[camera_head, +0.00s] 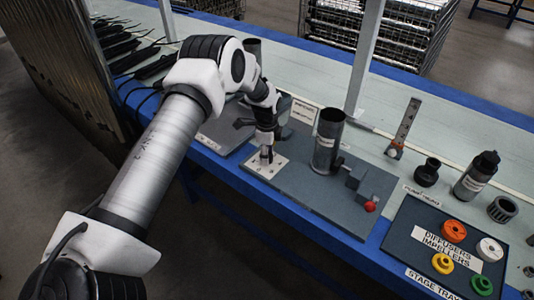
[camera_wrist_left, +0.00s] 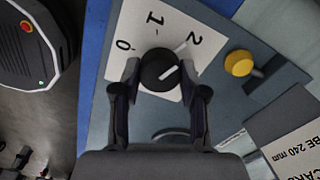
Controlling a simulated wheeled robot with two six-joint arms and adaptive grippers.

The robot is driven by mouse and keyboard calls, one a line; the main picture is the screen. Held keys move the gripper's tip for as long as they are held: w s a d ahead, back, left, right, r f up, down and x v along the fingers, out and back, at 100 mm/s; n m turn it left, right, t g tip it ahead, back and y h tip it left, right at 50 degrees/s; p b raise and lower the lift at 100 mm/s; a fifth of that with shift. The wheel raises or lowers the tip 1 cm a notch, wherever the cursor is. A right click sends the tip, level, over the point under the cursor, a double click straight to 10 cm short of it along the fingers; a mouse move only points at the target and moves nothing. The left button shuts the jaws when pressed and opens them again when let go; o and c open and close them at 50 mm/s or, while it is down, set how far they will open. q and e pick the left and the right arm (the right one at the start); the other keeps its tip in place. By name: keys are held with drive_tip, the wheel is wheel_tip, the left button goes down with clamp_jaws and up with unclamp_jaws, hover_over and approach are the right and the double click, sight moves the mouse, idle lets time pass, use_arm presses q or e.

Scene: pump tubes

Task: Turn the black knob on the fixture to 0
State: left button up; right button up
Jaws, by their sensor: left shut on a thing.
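The black knob (camera_wrist_left: 157,70) sits on a white dial plate (camera_wrist_left: 128,28) marked 0, 1 and 2. In the left wrist view, the white line on its top slants up and right, toward the 2 side rather than the 0. My left gripper (camera_wrist_left: 160,82) is shut on the knob, one finger on each side of it. In the head view, my left gripper (camera_head: 266,156) points down onto the white dial plate (camera_head: 278,160) of the grey fixture board (camera_head: 300,196); the knob is mostly hidden there. My right gripper is not in view.
A dark upright cylinder (camera_head: 327,145) and a small block with a red knob (camera_head: 370,206) stand on the board to the right. A yellow knob (camera_wrist_left: 238,63) is near the dial. A dark stage tray (camera_head: 398,243) with coloured rings lies further right.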

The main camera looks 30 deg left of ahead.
use_arm(q)
drive_tip(key=n+p, duration=0.1)
drive_tip(key=n, duration=0.5)
drive_tip(key=n+p, duration=0.1)
drive_tip(key=n, duration=0.4)
drive_tip(key=shift+n+p, duration=0.3)
drive_tip(key=n+p, duration=0.1)
drive_tip(key=n, duration=0.4)
drive_tip(key=n+p, duration=0.1)
drive_tip(key=n, duration=0.4)
drive_tip(key=shift+n, duration=0.4)
drive_tip(key=shift+s, duration=0.1)
drive_tip(key=o, duration=1.1)
drive_tip(key=shift+o, duration=0.2)
